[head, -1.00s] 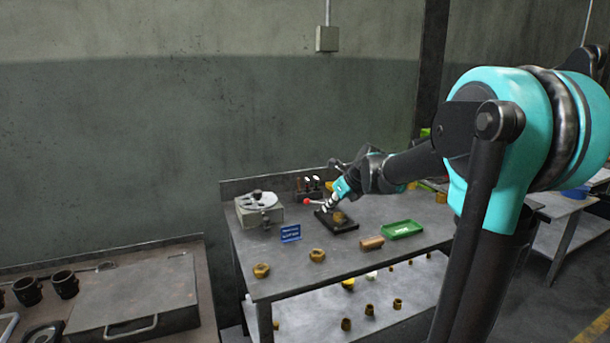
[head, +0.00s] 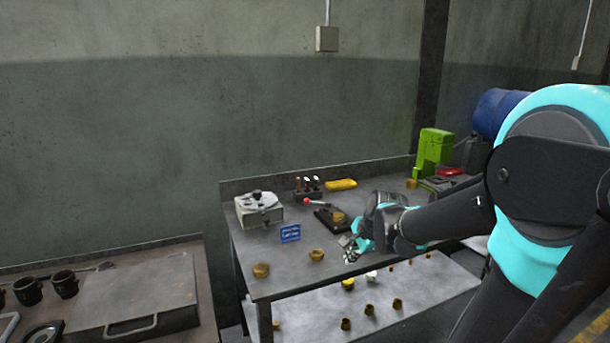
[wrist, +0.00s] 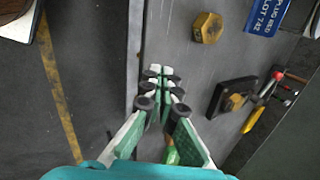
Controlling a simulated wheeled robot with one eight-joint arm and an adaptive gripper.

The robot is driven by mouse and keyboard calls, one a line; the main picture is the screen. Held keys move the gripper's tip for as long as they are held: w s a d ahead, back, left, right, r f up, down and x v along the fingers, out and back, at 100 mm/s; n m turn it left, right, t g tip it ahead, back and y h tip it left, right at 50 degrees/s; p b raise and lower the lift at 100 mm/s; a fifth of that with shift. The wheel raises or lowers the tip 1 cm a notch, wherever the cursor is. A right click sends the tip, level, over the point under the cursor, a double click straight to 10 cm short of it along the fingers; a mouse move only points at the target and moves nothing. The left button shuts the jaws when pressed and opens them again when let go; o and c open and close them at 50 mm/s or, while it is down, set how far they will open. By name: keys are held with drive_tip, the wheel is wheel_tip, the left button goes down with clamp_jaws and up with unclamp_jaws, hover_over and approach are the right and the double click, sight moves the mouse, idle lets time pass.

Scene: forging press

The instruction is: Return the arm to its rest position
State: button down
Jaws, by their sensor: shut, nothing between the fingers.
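My arm extends from the right over the grey workbench (head: 285,285) in the head view. My gripper (head: 352,256) is near the bench's front edge, to the right of a brass ring (head: 317,255). In the wrist view my gripper (wrist: 164,78) has its fingers together with nothing between them. The bench edge runs just beside the fingertips there.
A black plate with a brass piece (head: 339,217) lies behind my gripper. A green machine (head: 434,151) stands at the back right. Open floor (wrist: 70,80) shows left in the wrist view.

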drive_tip(key=s+d+f+n+h, duration=0.1)
drive_tip(key=s+d+f+n, duration=0.2)
drive_tip(key=s+f+n, duration=0.2)
drive_tip(key=s+d+f+n+g+h, duration=0.1)
drive_tip(key=s+f+n, duration=0.3)
drive_tip(key=s+n, duration=0.5)
drive_tip(key=shift+s+d+f+h, duration=0.35)
drive_tip(key=shift+s+d, duration=0.35)
drive_tip(key=shift+d, duration=0.2)
